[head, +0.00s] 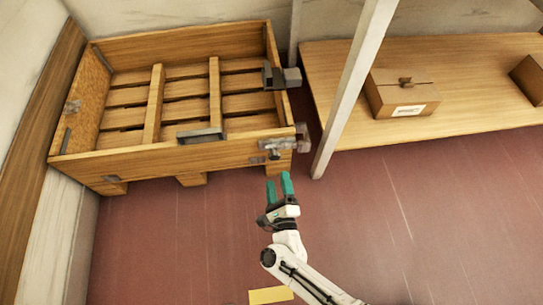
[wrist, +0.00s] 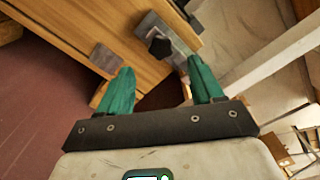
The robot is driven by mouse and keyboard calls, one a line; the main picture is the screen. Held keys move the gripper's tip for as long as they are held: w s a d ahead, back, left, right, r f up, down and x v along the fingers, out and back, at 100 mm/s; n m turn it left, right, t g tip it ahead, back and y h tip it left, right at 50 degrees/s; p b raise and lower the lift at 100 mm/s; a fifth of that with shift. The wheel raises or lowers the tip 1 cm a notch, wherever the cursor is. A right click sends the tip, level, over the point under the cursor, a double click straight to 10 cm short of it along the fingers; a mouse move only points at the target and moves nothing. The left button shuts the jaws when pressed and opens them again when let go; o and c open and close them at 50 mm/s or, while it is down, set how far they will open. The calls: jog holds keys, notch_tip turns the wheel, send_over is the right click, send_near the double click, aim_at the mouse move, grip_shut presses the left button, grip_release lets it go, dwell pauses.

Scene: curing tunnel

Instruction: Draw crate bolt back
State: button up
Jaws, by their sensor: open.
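The wooden crate (head: 120,158) stands at the left in the head view, open at the top. Its grey metal bolt (head: 274,145) sits on the front side near the right corner. In the wrist view the bolt (wrist: 178,40) shows as a grey fitting with a dark knob (wrist: 160,47) on the crate wall. My gripper (head: 279,177) is open and empty, with green fingers, just in front of and below the bolt in the head view. In the wrist view the knob lies ahead, between the lines of the two fingers (wrist: 161,68). No contact is visible.
A wooden table (head: 470,120) stands to the right with a cardboard box (head: 403,95) on it. A pale upright post (head: 345,95) stands between crate and table. A yellow block (head: 270,295) shows at the bottom edge. The red floor in front is mostly clear.

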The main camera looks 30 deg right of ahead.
aim_at(274, 158)
jog(key=b+x, duration=0.2)
jog(key=x, duration=0.8)
jog(key=shift+r, duration=0.1)
grip_shut()
dwell(0.3)
